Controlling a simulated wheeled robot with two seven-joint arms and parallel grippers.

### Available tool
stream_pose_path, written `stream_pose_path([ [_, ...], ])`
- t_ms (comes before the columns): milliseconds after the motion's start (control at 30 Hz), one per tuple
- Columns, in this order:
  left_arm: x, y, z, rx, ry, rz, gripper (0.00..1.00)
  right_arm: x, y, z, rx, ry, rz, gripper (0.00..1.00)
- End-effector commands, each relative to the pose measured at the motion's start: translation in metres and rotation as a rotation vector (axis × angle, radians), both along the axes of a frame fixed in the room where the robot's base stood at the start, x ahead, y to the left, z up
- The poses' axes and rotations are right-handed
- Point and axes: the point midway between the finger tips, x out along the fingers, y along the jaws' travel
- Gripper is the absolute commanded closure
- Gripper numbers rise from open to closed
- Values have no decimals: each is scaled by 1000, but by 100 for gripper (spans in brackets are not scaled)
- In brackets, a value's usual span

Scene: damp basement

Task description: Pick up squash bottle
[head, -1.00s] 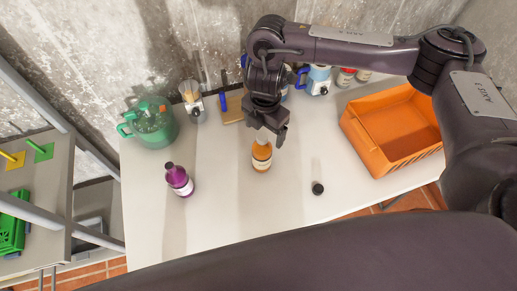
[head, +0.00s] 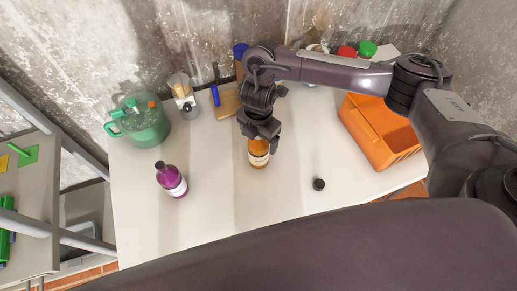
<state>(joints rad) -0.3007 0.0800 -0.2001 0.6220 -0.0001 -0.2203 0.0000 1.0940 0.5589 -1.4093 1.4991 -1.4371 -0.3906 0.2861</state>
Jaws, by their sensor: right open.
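An orange bottle (head: 258,160) with a pale label stands upright on the white table, near its middle. My right gripper (head: 261,139) is open directly over it, and its fingers hide the bottle's cap and neck. I cannot tell whether the fingers touch the bottle. The pictures do not show clearly which of the two is the squash. My left gripper is not in view.
The white table (head: 225,215) is clear in front. A green jug (head: 140,122), a small blender-like item (head: 183,92) and a wooden board (head: 227,104) stand behind. A black cap-like object (head: 319,184) lies to the right, before an orange crate (head: 372,133).

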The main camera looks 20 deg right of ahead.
Motion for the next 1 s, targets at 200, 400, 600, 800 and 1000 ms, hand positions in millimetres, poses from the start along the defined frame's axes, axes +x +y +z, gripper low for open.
stream_pose_path([
  [200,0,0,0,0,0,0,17,0,1,-7,1,-2,1,17],
  [400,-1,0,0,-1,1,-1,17,0,0,-7,1,-2,1,29],
  [600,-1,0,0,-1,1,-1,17,0,0,-6,1,-2,1,55],
  [800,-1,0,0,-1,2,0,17,0,0,-6,1,-2,1,81],
  [1000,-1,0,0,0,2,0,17,1,1,-5,2,-3,1,99],
])
